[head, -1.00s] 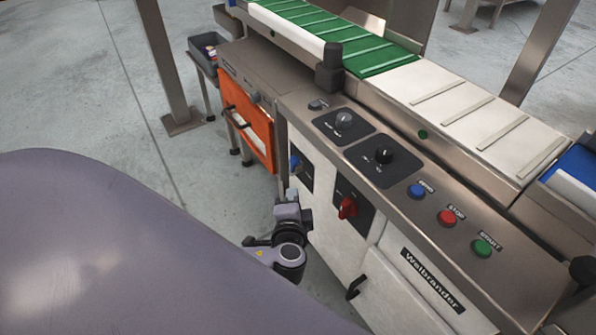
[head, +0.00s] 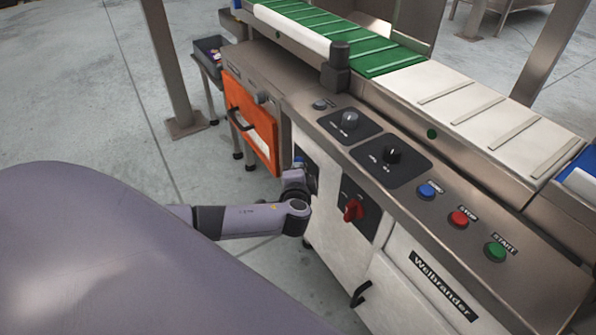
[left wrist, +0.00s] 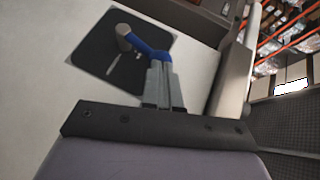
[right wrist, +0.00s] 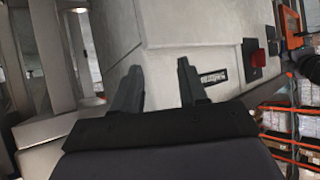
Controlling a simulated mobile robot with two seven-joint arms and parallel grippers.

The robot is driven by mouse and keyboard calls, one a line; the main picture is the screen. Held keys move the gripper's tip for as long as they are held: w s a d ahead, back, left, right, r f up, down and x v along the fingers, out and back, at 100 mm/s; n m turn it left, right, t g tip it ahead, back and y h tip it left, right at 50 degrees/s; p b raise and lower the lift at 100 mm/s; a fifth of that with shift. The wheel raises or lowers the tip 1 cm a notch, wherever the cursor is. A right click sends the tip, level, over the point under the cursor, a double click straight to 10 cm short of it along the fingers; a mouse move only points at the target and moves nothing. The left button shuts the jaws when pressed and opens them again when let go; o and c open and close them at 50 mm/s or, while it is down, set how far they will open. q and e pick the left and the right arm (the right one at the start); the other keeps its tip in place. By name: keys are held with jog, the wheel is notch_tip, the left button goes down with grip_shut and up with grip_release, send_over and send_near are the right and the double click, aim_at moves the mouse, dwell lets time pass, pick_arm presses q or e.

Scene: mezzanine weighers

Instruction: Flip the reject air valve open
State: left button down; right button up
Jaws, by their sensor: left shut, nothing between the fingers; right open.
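The reject air valve has a blue lever (left wrist: 150,51) on a grey pivot (left wrist: 124,40), mounted on a black plate (left wrist: 98,50) on the pale cabinet front. In the left wrist view the lever slants down and right from the pivot. My left gripper (left wrist: 160,68) is shut and empty, its fingertips at the lever's free end; I cannot tell whether they touch. In the head view my left gripper (head: 299,180) covers most of the valve plate, and only a bit of blue (head: 299,160) shows. My right gripper (right wrist: 156,78) is open and empty before the cabinet front.
A red rotary switch (head: 353,210) sits right of the valve. Above are two knobs (head: 349,119) and blue, red and green buttons (head: 458,218). An orange door (head: 250,120) with a handle is to the left. A conveyor (head: 470,95) runs behind. The floor at left is clear.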

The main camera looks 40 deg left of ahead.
pick_arm(q)
jog(key=p, duration=0.1)
jog(key=a+r+n+g+h+p, duration=0.1)
jog(key=p, duration=0.1)
jog(key=shift+w+a+r, duration=0.2)
jog(key=shift+w, duration=0.05)
jog(key=shift+w+a+f+g+h+p, duration=0.15)
jog(key=shift+a+g+h+p, duration=0.3)
jog(key=shift+p, duration=0.45)
pick_arm(e)
jog(key=shift+s+d+r+m+g+h, duration=0.2)
jog(key=shift+s+d+r, duration=0.1)
jog(key=shift+s+d, duration=0.2)
jog(key=shift+s+d+r+m+g+h, duration=0.1)
jog(key=shift+s+d+r+g, duration=0.2)
jog(key=shift+d, duration=0.2)
jog(key=shift+w, duration=0.1)
